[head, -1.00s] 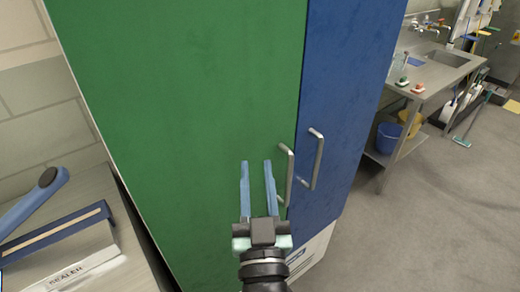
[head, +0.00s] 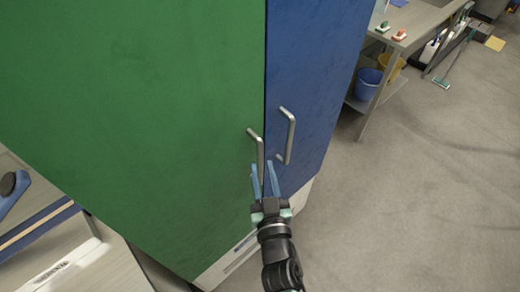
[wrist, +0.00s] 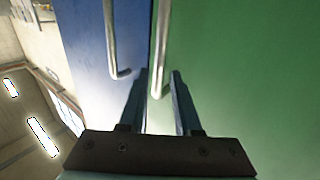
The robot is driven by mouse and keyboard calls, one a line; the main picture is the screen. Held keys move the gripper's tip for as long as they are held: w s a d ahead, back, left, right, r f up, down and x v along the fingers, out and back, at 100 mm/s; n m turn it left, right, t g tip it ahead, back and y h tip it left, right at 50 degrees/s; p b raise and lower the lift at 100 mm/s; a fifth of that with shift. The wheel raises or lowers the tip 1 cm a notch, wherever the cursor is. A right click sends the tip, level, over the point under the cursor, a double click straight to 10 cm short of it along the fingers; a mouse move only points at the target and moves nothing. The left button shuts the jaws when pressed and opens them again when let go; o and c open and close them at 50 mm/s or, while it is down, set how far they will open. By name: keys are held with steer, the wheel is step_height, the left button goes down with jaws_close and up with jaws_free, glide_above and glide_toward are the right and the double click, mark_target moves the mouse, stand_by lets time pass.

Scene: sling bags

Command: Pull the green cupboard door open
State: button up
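The green cupboard door (head: 130,110) is closed and fills the left of the head view; it is on the right in the wrist view (wrist: 250,70). Its upright metal bar handle (head: 259,150) is near the door's right edge. My gripper (head: 264,167) is open at the lower part of this handle. In the wrist view the handle (wrist: 160,50) appears between the two open fingers, with its end near the fingertips. The fingers are not closed on it. Whether they touch it, I cannot tell.
A blue door (head: 315,70) with a similar handle (head: 289,135) is close on the right. A grey counter (head: 110,265) with a sealer is at lower left. A metal sink table (head: 420,20) with buckets under it stands at back right. Grey floor (head: 410,200) is open at right.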

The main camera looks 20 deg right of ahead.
mark_target(261, 158)
steer(key=shift+x, duration=2.5)
steer(key=shift+c, duration=0.2)
jaws_close()
